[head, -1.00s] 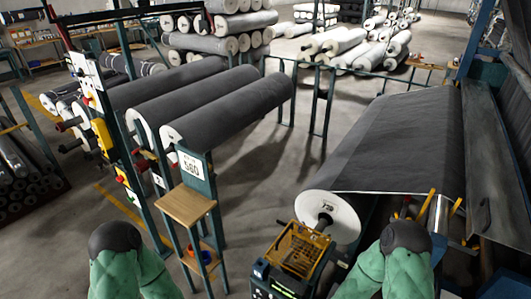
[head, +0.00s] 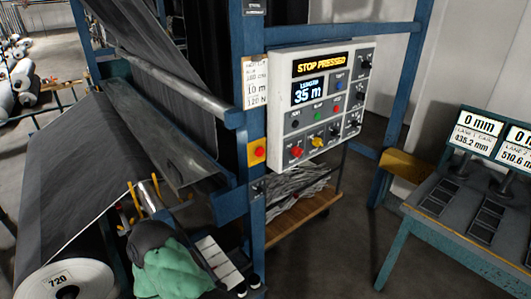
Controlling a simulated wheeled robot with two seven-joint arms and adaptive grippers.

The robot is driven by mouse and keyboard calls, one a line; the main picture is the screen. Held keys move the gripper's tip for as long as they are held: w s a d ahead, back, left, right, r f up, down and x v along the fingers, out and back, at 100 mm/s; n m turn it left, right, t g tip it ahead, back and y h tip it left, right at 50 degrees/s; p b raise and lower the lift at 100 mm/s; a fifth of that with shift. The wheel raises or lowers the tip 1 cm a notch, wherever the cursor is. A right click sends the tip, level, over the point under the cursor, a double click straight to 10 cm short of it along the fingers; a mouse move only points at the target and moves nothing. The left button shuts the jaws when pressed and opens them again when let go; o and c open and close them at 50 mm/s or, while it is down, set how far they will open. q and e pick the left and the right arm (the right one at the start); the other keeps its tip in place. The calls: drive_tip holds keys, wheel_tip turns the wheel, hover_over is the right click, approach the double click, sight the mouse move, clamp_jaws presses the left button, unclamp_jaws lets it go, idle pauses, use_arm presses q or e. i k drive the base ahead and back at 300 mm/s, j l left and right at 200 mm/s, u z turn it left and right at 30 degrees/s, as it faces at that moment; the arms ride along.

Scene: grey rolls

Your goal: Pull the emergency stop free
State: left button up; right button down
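The emergency stop is a red round button on a small yellow box (head: 259,152), fixed to the blue upright post just left of the white control panel (head: 321,96). The panel's top display reads STOP PRESSED, and the screen below it reads 35 m. I cannot tell from here how deep the red button sits. Neither gripper can be made out in the head view.
A wooden shelf (head: 303,215) with crumpled grey material stands below the panel. A blue-green bench (head: 450,235) with displays stands at the right. A large grey roll (head: 65,280) marked 720 is at the lower left.

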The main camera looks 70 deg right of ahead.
sight(260, 150)
drive_tip(key=z, duration=2.25)
